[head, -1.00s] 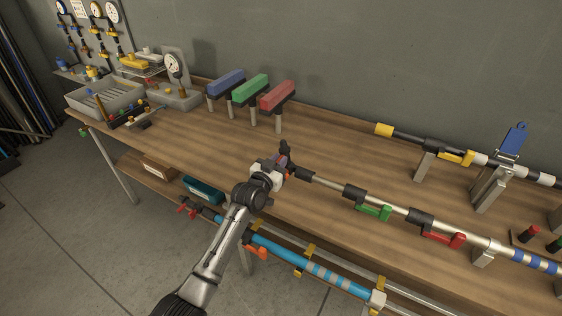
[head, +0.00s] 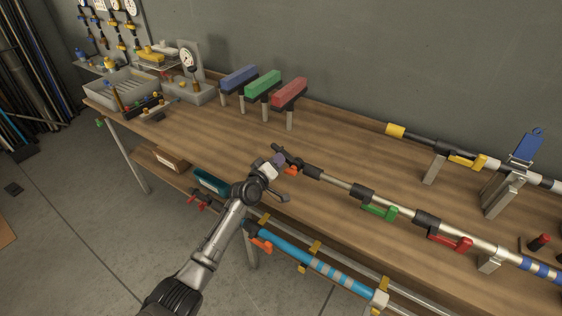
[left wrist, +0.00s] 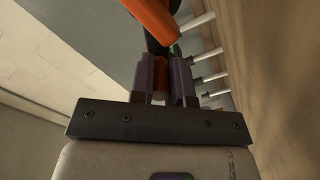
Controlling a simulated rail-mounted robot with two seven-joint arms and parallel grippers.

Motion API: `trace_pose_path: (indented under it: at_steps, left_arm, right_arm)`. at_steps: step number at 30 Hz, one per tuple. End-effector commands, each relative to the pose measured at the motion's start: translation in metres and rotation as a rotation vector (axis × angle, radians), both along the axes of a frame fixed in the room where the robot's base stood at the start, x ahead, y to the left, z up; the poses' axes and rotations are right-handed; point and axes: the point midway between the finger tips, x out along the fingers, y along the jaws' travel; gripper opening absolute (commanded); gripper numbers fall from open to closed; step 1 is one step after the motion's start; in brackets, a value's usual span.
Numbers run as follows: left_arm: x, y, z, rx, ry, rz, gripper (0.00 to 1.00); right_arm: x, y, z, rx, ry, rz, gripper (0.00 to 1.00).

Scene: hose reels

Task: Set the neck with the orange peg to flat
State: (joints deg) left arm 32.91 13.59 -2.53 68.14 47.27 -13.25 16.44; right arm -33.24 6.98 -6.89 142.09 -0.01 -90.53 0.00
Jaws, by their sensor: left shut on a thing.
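The black neck (head: 290,157) is at the left end of the front pole (head: 333,182) on the bench. It leans left from the pole's end, roughly in line with it. My left gripper (head: 280,160) is at this neck, on its near side. In the left wrist view, the purple fingers (left wrist: 161,78) are shut on a reddish-orange peg (left wrist: 160,75). A brighter orange lever (left wrist: 150,20) crosses above it; orange also shows beside the gripper in the head view (head: 291,171). The fingers partly hide the peg. My right gripper is out of view.
Green (head: 380,212) and red (head: 452,242) levers sit along the front pole. A back pole with a yellow end (head: 396,130) lies beyond. Blue, green and red blocks (head: 263,82) stand behind on posts. A blue hose (head: 300,256) runs below the bench edge. The middle bench top is clear.

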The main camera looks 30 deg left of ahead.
Motion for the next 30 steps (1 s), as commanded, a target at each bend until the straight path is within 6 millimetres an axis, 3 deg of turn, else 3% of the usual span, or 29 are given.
trace_pose_path:
  at_steps: [1,15,30]
  left_arm:
    - [0.000,0.000,-0.008,-0.041,0.011,-0.003,0.00]
    - [0.000,0.003,-0.025,-0.356,0.037,-0.002,0.00]
    - [0.000,0.004,-0.030,-0.452,0.045,0.000,0.00]
  right_arm:
    - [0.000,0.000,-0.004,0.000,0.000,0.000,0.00]
    - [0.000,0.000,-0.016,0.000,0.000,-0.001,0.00]
    - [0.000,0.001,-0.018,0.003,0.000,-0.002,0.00]
